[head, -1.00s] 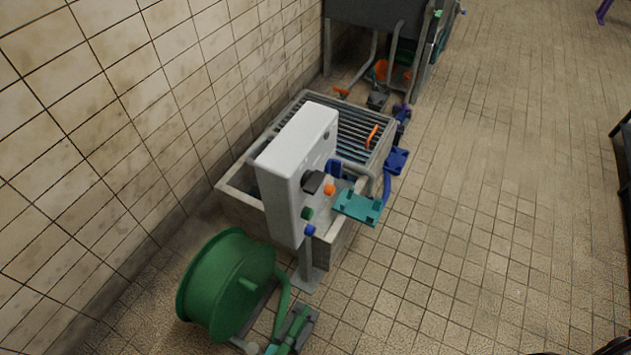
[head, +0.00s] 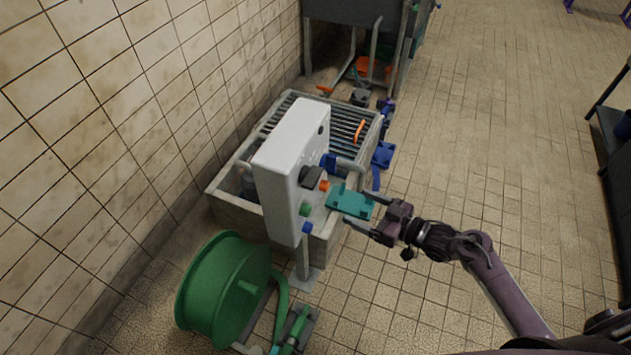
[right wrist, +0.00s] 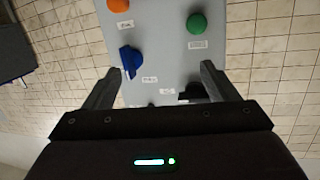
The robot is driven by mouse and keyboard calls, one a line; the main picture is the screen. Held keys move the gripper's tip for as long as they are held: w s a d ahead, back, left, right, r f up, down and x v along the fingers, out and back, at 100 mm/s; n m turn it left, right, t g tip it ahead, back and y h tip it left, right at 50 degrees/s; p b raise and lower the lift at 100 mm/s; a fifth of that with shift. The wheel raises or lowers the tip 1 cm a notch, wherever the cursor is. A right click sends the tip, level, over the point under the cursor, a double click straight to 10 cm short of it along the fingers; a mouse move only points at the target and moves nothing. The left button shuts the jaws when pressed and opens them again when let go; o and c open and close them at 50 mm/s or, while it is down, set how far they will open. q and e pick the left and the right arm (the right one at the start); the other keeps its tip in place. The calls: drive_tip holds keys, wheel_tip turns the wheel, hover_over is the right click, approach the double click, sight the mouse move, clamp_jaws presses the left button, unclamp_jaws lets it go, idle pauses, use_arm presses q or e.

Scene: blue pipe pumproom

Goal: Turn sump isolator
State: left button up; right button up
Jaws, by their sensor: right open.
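A pale control box (head: 290,165) stands on a post and carries several controls. The head view shows a black knob (head: 311,177), an orange button (head: 324,186), a green button (head: 305,208) and a blue control (head: 307,227) on it. In the right wrist view, a blue knob (right wrist: 130,62) lies near the left finger and a dark part (right wrist: 192,92) near the right one. Labels are too small to read, so I cannot tell which control is the sump isolator. My right gripper (head: 356,207) is open and empty, its fingers pointing at the panel. My left gripper is out of view.
A teal plate (head: 350,203) juts out by the right fingers. A grated trough (head: 225,205) stands behind the box, and a green hose reel (head: 222,290) stands in front. A tiled wall (head: 100,130) bounds the left. The floor (head: 490,150) on the right is open.

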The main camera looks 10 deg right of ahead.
sight(319, 178)
drive_tip(key=s+a+r+n+g+y, duration=0.1)
drive_tip(key=a+r+n+g+y, duration=0.2)
drive_tip(key=r, duration=0.6)
drive_tip(key=shift+t+y, duration=0.4)
drive_tip(key=shift+t, duration=0.3)
drive_tip(key=x, duration=0.4)
drive_tip(key=p+x, duration=0.1)
drive_tip(key=x, duration=0.3)
drive_tip(key=shift+r, duration=0.25)
drive_tip(key=c, duration=1)
